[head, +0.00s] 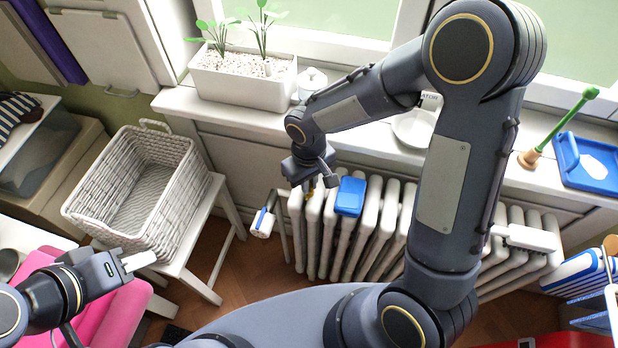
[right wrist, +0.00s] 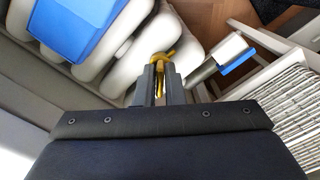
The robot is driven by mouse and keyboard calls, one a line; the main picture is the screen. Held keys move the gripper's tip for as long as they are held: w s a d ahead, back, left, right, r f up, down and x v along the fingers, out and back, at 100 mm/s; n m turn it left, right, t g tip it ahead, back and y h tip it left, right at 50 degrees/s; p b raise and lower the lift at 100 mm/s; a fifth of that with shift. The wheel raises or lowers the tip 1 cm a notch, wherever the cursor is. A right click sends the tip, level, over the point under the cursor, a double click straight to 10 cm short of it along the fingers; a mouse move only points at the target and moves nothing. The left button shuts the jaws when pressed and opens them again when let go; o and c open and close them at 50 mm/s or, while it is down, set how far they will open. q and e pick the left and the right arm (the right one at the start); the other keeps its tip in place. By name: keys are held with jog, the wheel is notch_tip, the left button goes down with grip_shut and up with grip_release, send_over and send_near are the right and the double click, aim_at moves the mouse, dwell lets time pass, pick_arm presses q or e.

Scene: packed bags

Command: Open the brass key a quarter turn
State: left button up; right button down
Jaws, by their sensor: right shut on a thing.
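The brass key (right wrist: 165,53) is at the end of the white radiator (head: 375,225). My right gripper (right wrist: 160,80) is shut on it, with brass showing between and just beyond the fingers in the right wrist view. In the head view the right gripper (head: 318,180) reaches down to the radiator's left end, and only a bit of the brass key (head: 308,191) shows beside it. The key's exact angle is hard to tell. My left gripper (head: 135,262) is far left, above a pink item, away from the radiator; its finger gap is unclear.
A blue box (head: 350,196) sits on the radiator close to my right gripper. A white valve knob with a blue band (head: 262,222) is beside the radiator's left end. A white wicker basket (head: 180,185) stands on a stool. A planter (head: 243,84) is on the sill.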

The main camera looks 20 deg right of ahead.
jog(key=shift+n, duration=0.4)
jog(key=n+p, duration=0.1)
jog(key=n, duration=0.1)
jog(key=shift+r+n, duration=0.1)
jog(key=shift+n, duration=1.3)
jog(key=n+p, duration=0.1)
jog(key=n, duration=0.1)
jog(key=shift+n, duration=1)
jog(key=c, duration=1.2)
grip_release()
jog(key=shift+c, duration=0.2)
